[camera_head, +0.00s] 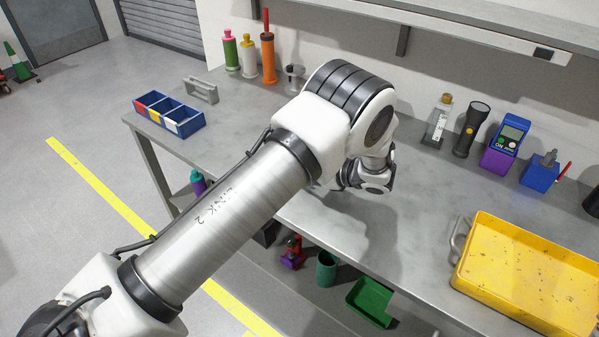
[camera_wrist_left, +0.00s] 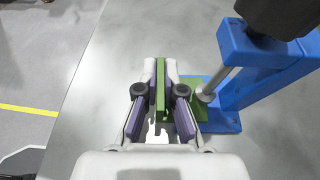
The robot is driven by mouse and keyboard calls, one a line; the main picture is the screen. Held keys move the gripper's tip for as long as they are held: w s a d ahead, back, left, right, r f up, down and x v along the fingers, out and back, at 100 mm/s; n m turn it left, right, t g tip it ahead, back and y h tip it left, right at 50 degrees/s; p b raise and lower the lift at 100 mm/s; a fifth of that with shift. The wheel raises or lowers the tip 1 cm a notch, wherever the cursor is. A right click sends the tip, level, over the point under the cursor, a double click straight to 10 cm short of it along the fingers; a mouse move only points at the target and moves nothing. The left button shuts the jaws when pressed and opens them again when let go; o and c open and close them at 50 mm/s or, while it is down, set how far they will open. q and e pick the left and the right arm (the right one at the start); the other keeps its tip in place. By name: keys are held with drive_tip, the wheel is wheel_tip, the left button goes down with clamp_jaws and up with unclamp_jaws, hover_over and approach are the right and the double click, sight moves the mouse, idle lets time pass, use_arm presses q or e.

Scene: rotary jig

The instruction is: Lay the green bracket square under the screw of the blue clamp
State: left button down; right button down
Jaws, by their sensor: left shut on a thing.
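The green bracket (camera_wrist_left: 160,85) shows in the left wrist view as an upright green plate between my left gripper's purple-padded fingers. My left gripper (camera_wrist_left: 160,92) is shut on this plate. A flat green part (camera_wrist_left: 199,112) shows right of the fingers, below the screw's grey foot (camera_wrist_left: 205,95); its join to the plate is hidden. The blue clamp (camera_wrist_left: 255,88) stands at the right of that view, with a dark knob (camera_wrist_left: 280,15) above its slanting grey screw. I cannot tell whether foot and bracket touch. In the head view my arm hides gripper, bracket and clamp. My right gripper is not in view.
On the bench (camera_head: 300,215) stand a blue bin (camera_head: 185,123) at left, bottles (camera_head: 249,58) at the back, and a flashlight (camera_head: 471,130), a purple meter (camera_head: 499,150) and a blue block (camera_head: 539,175) at right. A yellow tray (camera_head: 470,285) lies front right.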

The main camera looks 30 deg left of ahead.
use_arm(q)
drive_tip(key=shift+w+b, duration=0.4)
drive_tip(key=shift+w, duration=0.25)
drive_tip(key=c, duration=1.2)
unclamp_jaws()
drive_tip(key=v, duration=0.7)
drive_tip(key=shift+d+r, duration=0.15)
drive_tip(key=shift+d, duration=0.1)
